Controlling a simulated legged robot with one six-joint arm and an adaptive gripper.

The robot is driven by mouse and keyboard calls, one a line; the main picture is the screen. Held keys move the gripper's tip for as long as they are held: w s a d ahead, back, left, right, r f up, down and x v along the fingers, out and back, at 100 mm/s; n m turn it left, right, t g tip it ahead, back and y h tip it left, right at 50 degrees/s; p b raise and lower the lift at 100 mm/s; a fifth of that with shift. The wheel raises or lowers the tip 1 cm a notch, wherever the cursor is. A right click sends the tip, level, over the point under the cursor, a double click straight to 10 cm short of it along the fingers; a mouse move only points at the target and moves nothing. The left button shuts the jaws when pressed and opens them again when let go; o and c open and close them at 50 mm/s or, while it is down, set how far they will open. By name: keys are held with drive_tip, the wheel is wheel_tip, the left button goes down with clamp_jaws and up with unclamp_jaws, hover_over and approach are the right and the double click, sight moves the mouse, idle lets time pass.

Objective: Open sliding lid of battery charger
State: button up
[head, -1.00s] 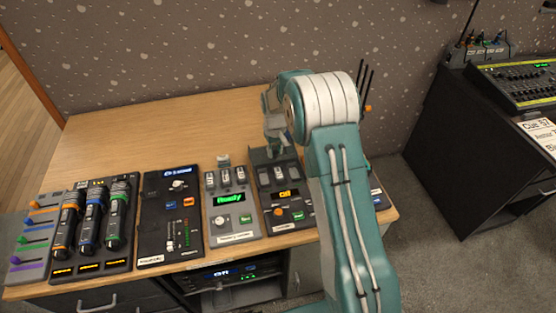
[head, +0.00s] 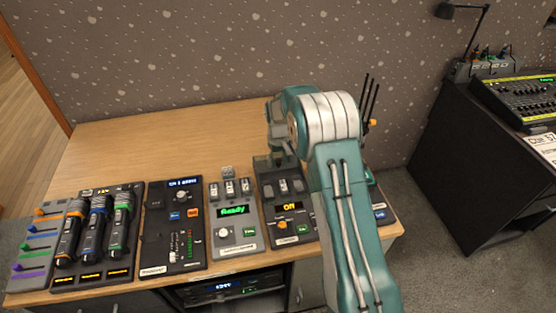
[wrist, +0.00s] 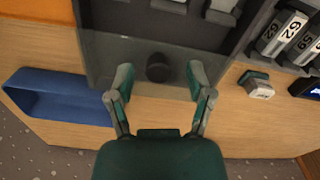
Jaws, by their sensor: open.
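The battery charger (head: 290,225) stands toward the right of the wooden desk, with its lit display and an orange knob in front. In the wrist view its smoky see-through lid (wrist: 110,60) lies below my gripper, with a round black knob (wrist: 158,67) on it. Battery slots (wrist: 220,12) show uncovered at the top edge. My gripper (wrist: 158,80) is open, its two fingers apart on either side of the black knob. I cannot tell whether either finger touches it. In the head view my arm hides part of the charger and the fingertips.
A similar unit reading "Ready" (head: 235,212) stands close on the left, with a loose battery (wrist: 256,86) behind it. A blue tray (wrist: 55,95) lies on the other side. The desk's back is clear.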

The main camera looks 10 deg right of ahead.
sight(278, 160)
wheel_tip(278, 160, up, 12)
idle(0.4)
drive_tip(key=shift+f, duration=0.1)
drive_tip(key=s+r+m+t, duration=0.1)
drive_tip(key=s+r+t, duration=0.2)
drive_tip(key=s+r, duration=1.35)
drive_tip(key=s+f+m+t, duration=0.1)
drive_tip(key=s+m+t, duration=0.1)
drive_tip(key=s, duration=1.8)
drive_tip(key=shift+s+t, duration=0.3)
drive_tip(key=shift+s, duration=0.1)
